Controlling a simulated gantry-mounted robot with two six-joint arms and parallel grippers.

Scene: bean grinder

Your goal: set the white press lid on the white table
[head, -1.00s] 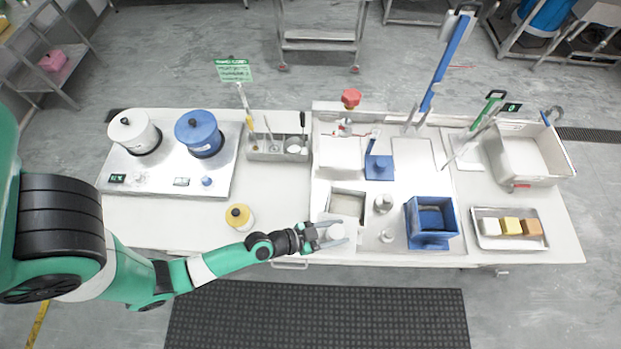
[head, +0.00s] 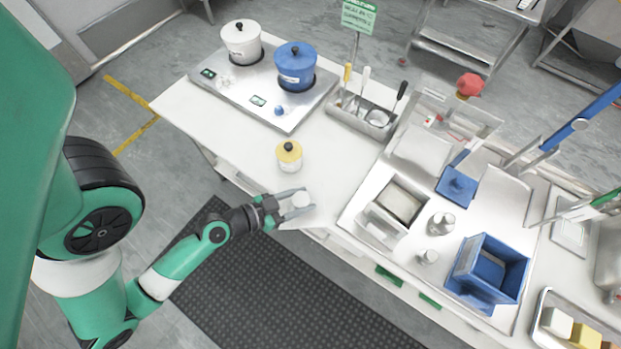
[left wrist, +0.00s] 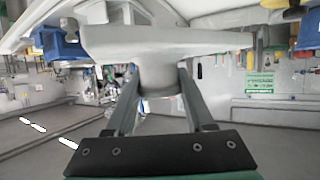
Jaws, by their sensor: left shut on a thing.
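My left gripper (head: 290,204) is shut on the white press lid (head: 301,199), at the front edge of the white table (head: 335,165). In the left wrist view, the two fingers clasp the lid's short round stem, and its wide flat plate (left wrist: 165,40) spreads beyond the fingertips. My right gripper is not in view.
A hotplate (head: 235,85) with a white pot (head: 241,42) and a blue pot (head: 295,65) stands at the back left. A utensil holder (head: 362,115) and a blue box (head: 487,272) stand further right.

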